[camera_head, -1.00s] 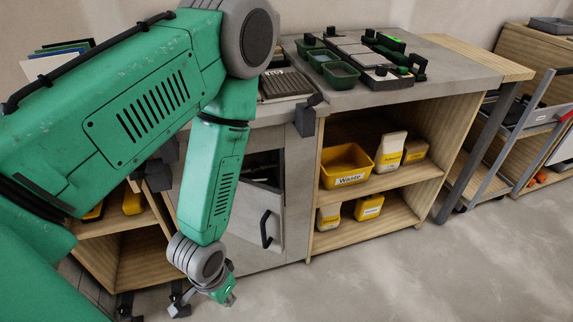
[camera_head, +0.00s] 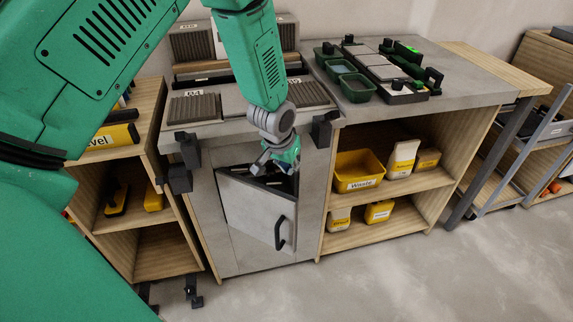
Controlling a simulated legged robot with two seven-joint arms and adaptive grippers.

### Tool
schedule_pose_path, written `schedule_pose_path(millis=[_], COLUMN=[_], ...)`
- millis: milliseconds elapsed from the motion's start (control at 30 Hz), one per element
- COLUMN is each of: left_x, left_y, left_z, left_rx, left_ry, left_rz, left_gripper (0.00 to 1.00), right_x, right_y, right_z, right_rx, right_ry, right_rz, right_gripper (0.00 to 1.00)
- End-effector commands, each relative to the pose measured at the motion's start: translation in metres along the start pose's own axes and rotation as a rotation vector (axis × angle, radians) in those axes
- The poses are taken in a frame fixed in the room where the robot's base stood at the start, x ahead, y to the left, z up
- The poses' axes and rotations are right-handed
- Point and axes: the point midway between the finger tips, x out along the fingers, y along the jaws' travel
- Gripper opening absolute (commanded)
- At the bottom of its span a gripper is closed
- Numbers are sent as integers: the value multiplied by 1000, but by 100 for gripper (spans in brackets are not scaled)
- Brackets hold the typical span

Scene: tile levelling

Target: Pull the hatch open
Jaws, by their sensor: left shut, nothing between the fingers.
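The hatch (camera_head: 253,217) is a grey panel in the front of the grey cabinet, with a black bar handle (camera_head: 280,233) near its right side. It is tilted outward at the top, and a dark gap shows along its upper edge. My left gripper (camera_head: 275,169) is at this gap, above and a little left of the handle. Its fingers are shut and hold nothing; the handle is clear of them. I cannot tell whether the gripper touches the hatch's upper edge. My right gripper is not in view.
A yellow bin labelled Waste (camera_head: 358,171) stands on the open shelf to the right. Dark blocks (camera_head: 323,130) project from the counter front. Green tubs (camera_head: 357,87) stand on the counter. A wooden shelf unit (camera_head: 133,225) is at the left. The floor in front is clear.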

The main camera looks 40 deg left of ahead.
Motion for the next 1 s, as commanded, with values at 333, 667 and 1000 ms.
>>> schedule_pose_path(millis=[333, 667, 1000], left_x=[37, 31, 30], left_y=[0, 0, 0], left_z=[21, 38, 39], left_rx=[0, -1, 4], left_ry=[-1, 2, 1], left_rz=[0, 1, 2], left_gripper=[0, 0, 0], right_x=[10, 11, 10], right_y=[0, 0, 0], right_z=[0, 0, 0], right_rx=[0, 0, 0], right_ry=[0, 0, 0], right_rz=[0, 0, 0], right_gripper=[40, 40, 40])
